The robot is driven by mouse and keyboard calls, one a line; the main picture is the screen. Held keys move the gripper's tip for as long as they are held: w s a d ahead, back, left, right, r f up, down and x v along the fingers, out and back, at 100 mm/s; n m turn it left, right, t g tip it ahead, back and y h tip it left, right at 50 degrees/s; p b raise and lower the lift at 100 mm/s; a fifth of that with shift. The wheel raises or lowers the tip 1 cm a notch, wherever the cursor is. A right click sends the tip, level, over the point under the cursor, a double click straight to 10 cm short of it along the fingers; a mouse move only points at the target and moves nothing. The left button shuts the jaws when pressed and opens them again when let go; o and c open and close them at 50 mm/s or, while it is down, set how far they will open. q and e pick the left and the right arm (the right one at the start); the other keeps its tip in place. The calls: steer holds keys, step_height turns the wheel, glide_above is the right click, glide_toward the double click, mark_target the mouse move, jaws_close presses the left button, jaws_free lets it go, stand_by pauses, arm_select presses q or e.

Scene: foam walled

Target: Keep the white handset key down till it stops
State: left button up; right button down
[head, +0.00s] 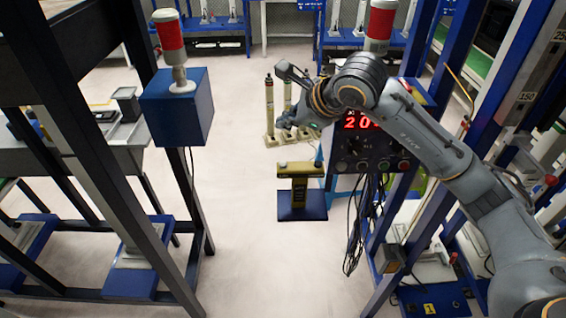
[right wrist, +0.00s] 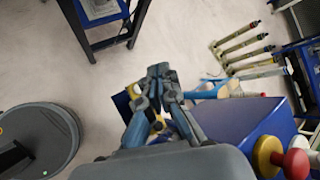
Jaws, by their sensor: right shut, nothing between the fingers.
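The yellow handset (head: 300,169) stands on a dark post with a blue base, below my right gripper in the head view. A small pale key (head: 283,163) shows at the left of its top; I take it for the white key. My right gripper (head: 284,122) is shut and empty, and in the head view it appears above the handset with a gap in the picture. In the right wrist view the shut fingers (right wrist: 160,71) cover part of the yellow handset (right wrist: 132,91), and the white key cannot be made out there. My left gripper is not in view.
A control box with a red display (head: 362,121) and hanging cables stands right of the handset. Pale upright cylinders (head: 269,103) stand behind it. A blue box with a red lamp (head: 175,107) is at the left. Open floor (head: 240,190) lies between the frames.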

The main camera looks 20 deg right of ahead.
steer(key=b, duration=0.5)
glide_above(286, 167)
step_height(286, 167, down, 8)
steer(key=shift+r, duration=0.1)
steer(key=shift+f, duration=0.45)
stand_by(0.8)
steer(key=shift+f+b, duration=0.45)
steer(key=shift+b, duration=0.4)
steer(key=shift+f+b, duration=0.55)
steer(key=shift+b, duration=0.1)
stand_by(1.4)
steer(key=shift+r+p, duration=0.45)
steer(key=shift+r, duration=0.55)
steer(key=shift+r, duration=0.1)
steer(key=shift+r+p, duration=1.3)
steer(key=shift+r, duration=1.1)
